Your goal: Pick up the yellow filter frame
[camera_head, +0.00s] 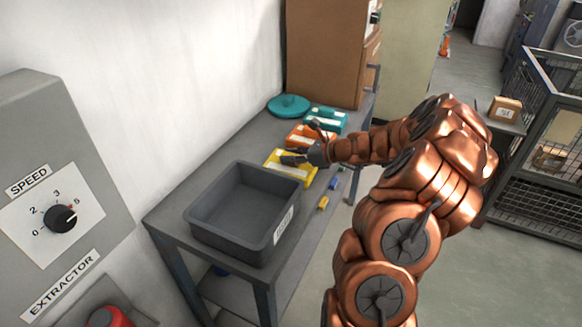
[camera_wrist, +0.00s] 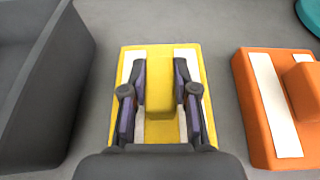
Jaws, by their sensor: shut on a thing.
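The yellow filter frame (camera_wrist: 161,54) lies on the grey table, a flat block with two white strips and a raised middle bar. It also shows in the head view (camera_head: 279,157), just behind the grey bin. My gripper (camera_wrist: 160,82) is over the frame with one finger on each side of the raised bar, shut on it. In the head view my gripper (camera_head: 292,160) reaches in from the right, and my wrist hides part of the frame's surroundings. The frame appears to rest on the table; I cannot see a gap under it.
A dark grey bin (camera_head: 202,222) stands left of the frame. An orange frame (camera_wrist: 259,119) is close on the right, with a teal frame (camera_head: 327,119) and a teal round lid (camera_head: 289,105) beyond. Small yellow (camera_head: 323,202) and blue (camera_head: 334,183) blocks lie near the table's right edge.

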